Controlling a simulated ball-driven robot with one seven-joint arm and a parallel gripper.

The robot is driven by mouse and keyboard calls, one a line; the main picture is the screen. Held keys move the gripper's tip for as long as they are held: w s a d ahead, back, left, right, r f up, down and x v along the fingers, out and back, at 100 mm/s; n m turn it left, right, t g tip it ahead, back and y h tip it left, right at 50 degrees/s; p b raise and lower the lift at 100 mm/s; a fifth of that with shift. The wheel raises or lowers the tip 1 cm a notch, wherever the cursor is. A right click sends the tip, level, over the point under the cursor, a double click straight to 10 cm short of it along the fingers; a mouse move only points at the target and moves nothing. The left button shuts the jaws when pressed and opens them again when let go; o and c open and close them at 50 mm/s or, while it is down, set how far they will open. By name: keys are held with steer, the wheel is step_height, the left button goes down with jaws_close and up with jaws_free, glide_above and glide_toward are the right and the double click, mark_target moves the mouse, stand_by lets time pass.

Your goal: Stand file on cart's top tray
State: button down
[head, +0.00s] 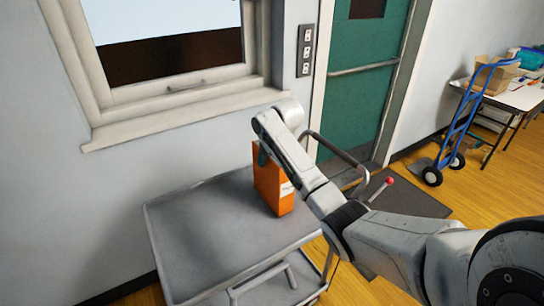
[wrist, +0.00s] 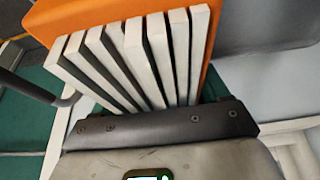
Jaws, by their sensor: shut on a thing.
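The orange file (head: 267,188) is upright at the right part of the cart's grey top tray (head: 200,225). Its base appears at the tray surface, but I cannot tell whether it touches. My gripper (head: 262,156) is at the file's upper part, shut on it, with the arm reaching in from the right.
The rest of the top tray is bare. The cart's curved handle (head: 335,147) rises at the right, behind my arm. A wall with a window (head: 170,45) is behind the cart. A green door (head: 360,80), a blue hand truck (head: 466,125) and a cluttered table (head: 520,95) stand to the right.

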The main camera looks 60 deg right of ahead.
jaws_free()
steer(key=shift+f, duration=0.1)
steer(key=b+v, duration=0.1)
steer(key=v, duration=1.1)
